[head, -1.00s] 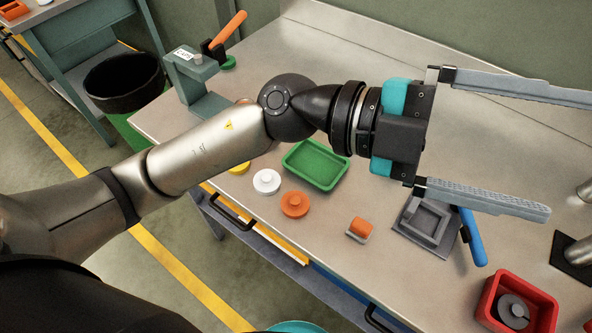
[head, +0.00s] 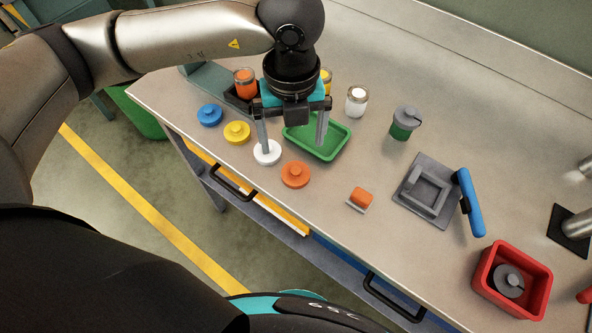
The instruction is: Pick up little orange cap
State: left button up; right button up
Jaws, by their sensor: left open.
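A round orange cap (head: 295,174) with a raised knob lies flat on the workbench, near its front edge. My left gripper (head: 293,147) points down over the bench, open and empty, with its fingers spread wide. One fingertip is by the white cap (head: 267,153), the other over the green tray (head: 330,151). The orange cap is just in front of the gripper and outside its jaws. I cannot tell whether the fingertip touches the white cap. My right gripper is not in view.
Yellow (head: 237,132) and blue (head: 209,115) caps lie to the left. Jars with orange (head: 245,84) and white (head: 356,100) contents stand behind.

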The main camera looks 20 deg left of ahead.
pick_arm(q)
send_over(296, 170)
jog(key=f, duration=0.6)
jog(key=shift+s+a, duration=0.2)
jog(key=shift+s, duration=0.2)
jog(key=shift+w+d+f, duration=0.1)
jog(key=shift+w+f, duration=0.1)
jog(key=shift+f, duration=1.25)
jog(key=shift+w+d+f, duration=0.1)
jog(key=shift+w+f, duration=0.1)
jog(key=shift+f, duration=1.2)
jog(key=shift+c, duration=0.4)
jog(key=c, duration=1.2)
jog(key=shift+o, duration=0.2)
jog(key=shift+r, duration=0.1)
